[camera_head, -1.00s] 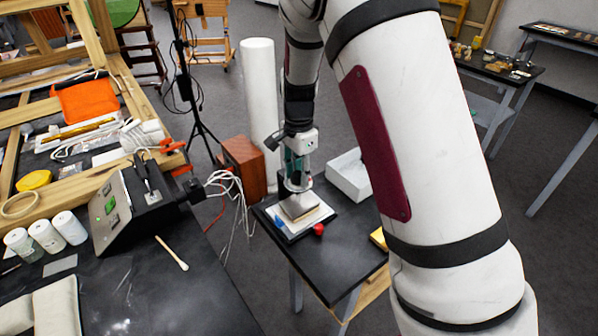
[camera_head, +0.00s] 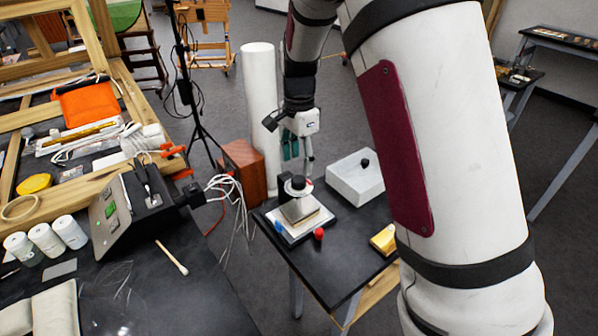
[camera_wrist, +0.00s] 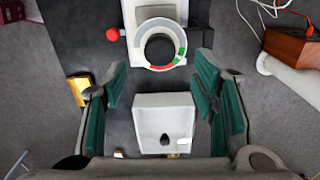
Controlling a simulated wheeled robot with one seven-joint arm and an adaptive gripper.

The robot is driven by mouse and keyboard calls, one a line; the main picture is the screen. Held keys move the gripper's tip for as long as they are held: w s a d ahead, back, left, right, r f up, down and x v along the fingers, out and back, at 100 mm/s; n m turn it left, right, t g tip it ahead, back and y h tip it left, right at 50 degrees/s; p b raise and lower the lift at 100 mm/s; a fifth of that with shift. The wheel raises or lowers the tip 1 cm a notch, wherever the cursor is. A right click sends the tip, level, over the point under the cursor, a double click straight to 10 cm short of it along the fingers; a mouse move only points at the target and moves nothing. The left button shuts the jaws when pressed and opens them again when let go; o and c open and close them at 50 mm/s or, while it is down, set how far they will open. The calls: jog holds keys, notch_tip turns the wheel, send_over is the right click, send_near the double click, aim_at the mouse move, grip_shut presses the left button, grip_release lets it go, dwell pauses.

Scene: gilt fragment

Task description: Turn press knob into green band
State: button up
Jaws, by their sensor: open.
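The press (camera_head: 300,210) stands on the small black table, with a dark round knob (camera_head: 298,184) on top. In the wrist view the knob (camera_wrist: 160,49) sits inside a grey dial ring (camera_wrist: 139,40) with a red part and a green band (camera_wrist: 179,55) on its near side. A pointer on the knob cannot be made out. My gripper (camera_head: 298,150) is above and behind the press, apart from the knob. In the wrist view its green-padded fingers (camera_wrist: 161,85) are spread wide with nothing between them.
A white box (camera_head: 347,185) with a dark lump inside stands right of the press. A white column (camera_head: 258,100) and a wooden box (camera_head: 243,168) with cables are at the left.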

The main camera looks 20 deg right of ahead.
aim_at(299, 179)
notch_tip(299, 179, up, 6)
jog(key=shift+f, duration=0.1)
dwell(0.5)
jog(key=s+r+n+t, duration=0.2)
jog(key=s+r+n, duration=0.2)
jog(key=s, duration=0.5)
jog(key=s+r+n+t, duration=0.1)
jog(key=s+r+n, duration=0.2)
jog(key=s+n, duration=0.3)
jog(key=s+r+n+t, duration=0.2)
jog(key=s+r+n, duration=0.2)
jog(key=s, duration=0.9)
jog(key=shift+s+r+n+t, duration=0.3)
jog(key=shift+n, duration=0.2)
jog(key=shift+d, duration=0.1)
